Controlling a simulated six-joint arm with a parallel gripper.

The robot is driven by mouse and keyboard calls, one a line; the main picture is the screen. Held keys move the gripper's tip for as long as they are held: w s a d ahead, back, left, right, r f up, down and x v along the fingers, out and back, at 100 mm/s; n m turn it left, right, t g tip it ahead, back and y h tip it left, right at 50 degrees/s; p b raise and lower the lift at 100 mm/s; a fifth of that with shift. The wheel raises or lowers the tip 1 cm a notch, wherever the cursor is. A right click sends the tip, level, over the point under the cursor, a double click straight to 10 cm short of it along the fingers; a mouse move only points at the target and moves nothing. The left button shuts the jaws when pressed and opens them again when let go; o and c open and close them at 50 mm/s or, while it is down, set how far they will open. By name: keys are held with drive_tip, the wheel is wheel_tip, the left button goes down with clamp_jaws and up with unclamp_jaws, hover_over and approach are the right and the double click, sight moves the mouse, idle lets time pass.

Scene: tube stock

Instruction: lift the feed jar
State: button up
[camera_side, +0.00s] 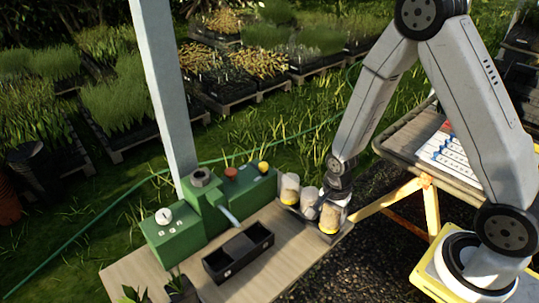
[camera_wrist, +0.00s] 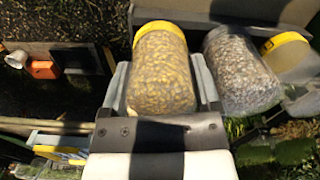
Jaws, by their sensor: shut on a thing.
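The feed jar (camera_wrist: 160,78), clear with a yellow cap and full of tan-yellow pellets, sits between the two fingers of my gripper (camera_wrist: 161,88) in the wrist view. One finger lies along each side of it. In the side view my gripper (camera_side: 337,202) is at the right end of a row of jars, around the jar (camera_side: 330,217) with a yellow band low on it. The gripper partly hides that jar. I cannot tell whether its bottom is clear of the dark rack (camera_side: 291,210).
A jar of grey grain (camera_wrist: 240,72) stands close beside the held one, with another yellow-capped jar (camera_wrist: 290,57) beyond it. A green machine (camera_side: 205,212) and a black two-part bin (camera_side: 238,253) share the wooden bench (camera_side: 290,250). A white post (camera_side: 163,90) rises behind.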

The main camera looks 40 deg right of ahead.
drive_tip(key=shift+r, duration=4.6)
